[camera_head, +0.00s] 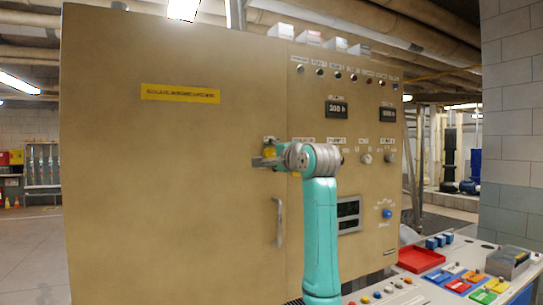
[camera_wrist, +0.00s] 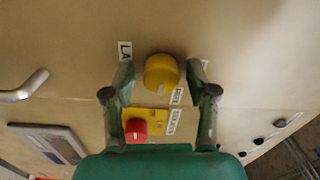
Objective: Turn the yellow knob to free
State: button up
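The yellow knob (camera_wrist: 161,72) is on the tan cabinet face in the wrist view, round with a pale mark on its lower part. My gripper (camera_wrist: 160,78) is open, with one finger on each side of the knob and a visible gap on both sides. Small white labels (camera_wrist: 125,50) sit beside the knob, partly covered by the fingers. In the head view my arm's end (camera_head: 268,160) is at the cabinet front, and only a little yellow (camera_head: 269,151) shows there beside it.
A red button on a yellow plate (camera_wrist: 136,128) lies close to the left finger in the wrist view. A metal door handle (camera_head: 279,222) sticks out from the cabinet (camera_head: 180,160). A console with a red tray (camera_head: 421,259) and coloured switches stands at lower right.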

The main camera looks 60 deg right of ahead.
jog(key=shift+s+a, duration=0.1)
jog(key=v, duration=1.1)
jog(key=shift+s+a, duration=0.2)
jog(key=shift+s, duration=0.15)
jog(key=shift+f, duration=0.2)
